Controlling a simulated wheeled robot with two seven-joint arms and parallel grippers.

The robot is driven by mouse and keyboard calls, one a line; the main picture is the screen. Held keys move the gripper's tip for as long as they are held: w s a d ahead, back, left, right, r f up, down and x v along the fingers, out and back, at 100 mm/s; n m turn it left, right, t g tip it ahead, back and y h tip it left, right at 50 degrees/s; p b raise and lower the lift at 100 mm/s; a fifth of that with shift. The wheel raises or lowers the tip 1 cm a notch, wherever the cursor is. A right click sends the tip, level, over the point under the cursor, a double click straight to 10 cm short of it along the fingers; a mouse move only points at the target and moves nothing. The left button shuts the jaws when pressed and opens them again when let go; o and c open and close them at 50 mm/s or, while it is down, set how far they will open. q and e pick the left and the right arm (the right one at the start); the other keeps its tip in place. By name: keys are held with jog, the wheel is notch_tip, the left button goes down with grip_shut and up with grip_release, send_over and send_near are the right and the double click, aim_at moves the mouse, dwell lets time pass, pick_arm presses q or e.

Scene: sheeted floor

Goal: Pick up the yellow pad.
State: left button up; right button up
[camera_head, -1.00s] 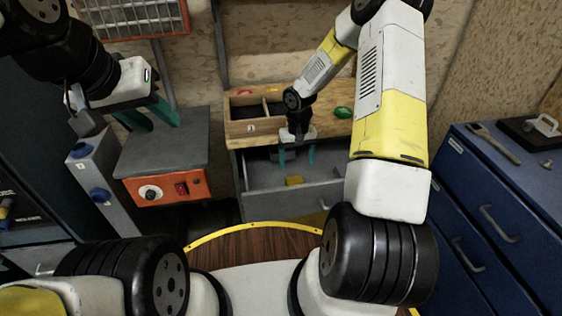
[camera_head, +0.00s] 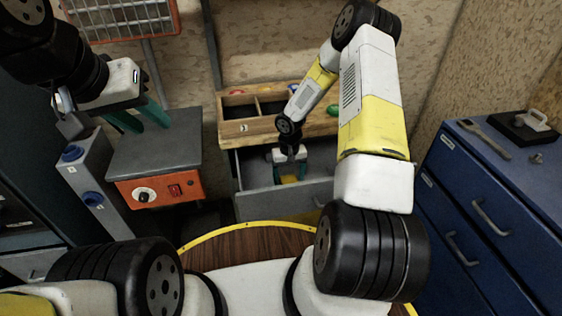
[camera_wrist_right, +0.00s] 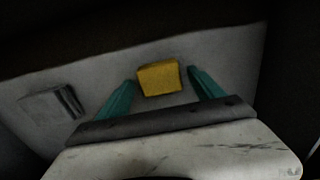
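The yellow pad (camera_wrist_right: 159,78) lies on the pale floor of an open drawer (camera_head: 255,178). In the right wrist view it sits between the two teal fingertips of my right gripper (camera_wrist_right: 158,90), slightly beyond them, with gaps on both sides. My left gripper (camera_head: 140,118) is open and empty, in front of the grey-topped orange unit at the left.
A grey block (camera_wrist_right: 52,103) lies left of the pad in the drawer. A wooden organizer (camera_head: 250,128) stands above the drawer, close to my right arm. A blue cabinet (camera_head: 480,190) stands at the right. The orange control unit (camera_head: 155,188) is at the left.

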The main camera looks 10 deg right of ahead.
aim_at(289, 179)
jog(key=c, duration=1.2)
notch_tip(289, 179, up, 10)
